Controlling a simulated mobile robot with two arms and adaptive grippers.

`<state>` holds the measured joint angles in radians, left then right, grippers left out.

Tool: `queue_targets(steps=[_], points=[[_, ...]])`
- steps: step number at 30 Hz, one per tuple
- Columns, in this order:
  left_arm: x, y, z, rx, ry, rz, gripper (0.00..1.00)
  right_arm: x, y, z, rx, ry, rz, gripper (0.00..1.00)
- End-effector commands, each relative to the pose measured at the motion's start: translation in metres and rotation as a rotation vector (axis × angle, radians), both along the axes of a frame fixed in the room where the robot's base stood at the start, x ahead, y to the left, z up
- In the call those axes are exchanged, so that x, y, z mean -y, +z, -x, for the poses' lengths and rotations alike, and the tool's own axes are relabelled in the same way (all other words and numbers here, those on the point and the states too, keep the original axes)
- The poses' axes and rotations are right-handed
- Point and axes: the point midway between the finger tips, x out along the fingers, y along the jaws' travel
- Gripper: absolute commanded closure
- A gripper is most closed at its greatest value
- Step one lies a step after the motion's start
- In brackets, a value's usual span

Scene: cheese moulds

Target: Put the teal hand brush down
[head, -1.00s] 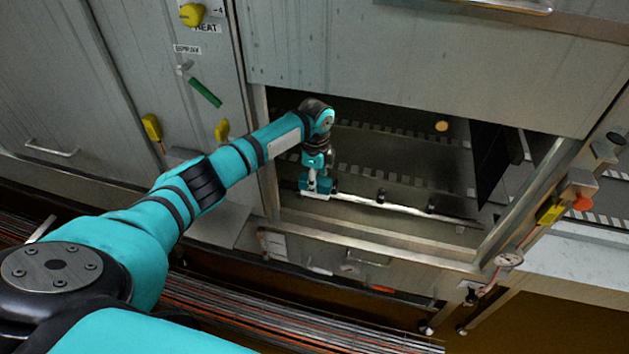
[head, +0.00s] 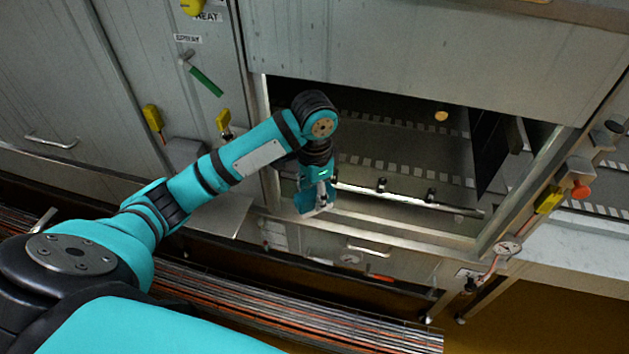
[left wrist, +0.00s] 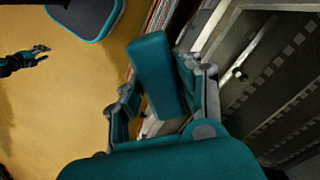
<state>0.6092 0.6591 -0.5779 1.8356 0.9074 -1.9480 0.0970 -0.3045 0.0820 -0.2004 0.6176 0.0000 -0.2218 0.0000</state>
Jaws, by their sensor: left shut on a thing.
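The teal hand brush (left wrist: 152,70) shows in the left wrist view as a long teal block between the fingers of my left gripper (left wrist: 165,92). The gripper is shut on it. In the head view my left gripper (head: 318,198) hangs at the front left of the cabinet opening, over its sill. The brush is hard to tell from the gripper there. What looks like my right gripper (left wrist: 40,52) is small and dark at the left of the left wrist view, over the yellow floor.
The open cabinet (head: 400,165) holds a dark interior with slotted strips and a pale rail (head: 405,198). A metal sill (head: 400,232) runs along its front. Below lies a bundle of long thin rods (head: 270,305). Yellow handles and an orange knob (head: 580,189) stick out beside the opening.

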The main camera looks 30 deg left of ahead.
Motion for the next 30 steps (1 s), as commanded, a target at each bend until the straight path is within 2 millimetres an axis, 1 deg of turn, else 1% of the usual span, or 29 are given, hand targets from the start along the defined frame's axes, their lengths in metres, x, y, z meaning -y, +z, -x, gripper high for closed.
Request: queue_targets(steps=[1,3,9,15,18,24,25,26,27,30], points=[[0.011,0.011,0.015,0.004,0.069,0.005,0.91,0.000,0.000,-0.001,0.001,0.000,0.000,0.60],[0.017,0.024,0.028,0.008,0.163,-0.003,0.91,0.000,0.000,-0.001,0.002,0.000,0.000,0.60],[0.041,0.051,0.067,0.008,0.387,0.000,0.91,0.000,0.000,-0.003,0.005,0.000,0.000,0.60],[0.060,0.073,0.099,0.006,0.572,0.000,0.91,-0.001,0.000,-0.004,0.008,0.000,-0.002,0.60],[0.060,0.073,0.094,0.015,0.561,-0.004,0.91,-0.002,0.000,-0.006,0.010,-0.001,-0.003,0.60],[0.057,0.071,0.095,0.007,0.574,-0.002,0.91,-0.002,0.000,-0.006,0.010,-0.001,-0.003,0.60],[0.058,0.063,0.096,0.002,0.576,-0.001,0.91,-0.002,-0.007,-0.006,0.010,-0.001,-0.002,0.60],[0.059,0.049,0.097,0.000,0.574,0.000,0.91,-0.002,-0.020,-0.006,0.012,-0.001,-0.004,0.60],[0.059,0.040,0.097,-0.001,0.573,0.001,0.91,-0.002,-0.028,-0.007,0.012,-0.001,-0.004,0.60],[0.059,0.020,0.097,-0.001,0.573,0.001,0.91,-0.003,-0.049,-0.007,0.011,-0.002,-0.005,0.60]])
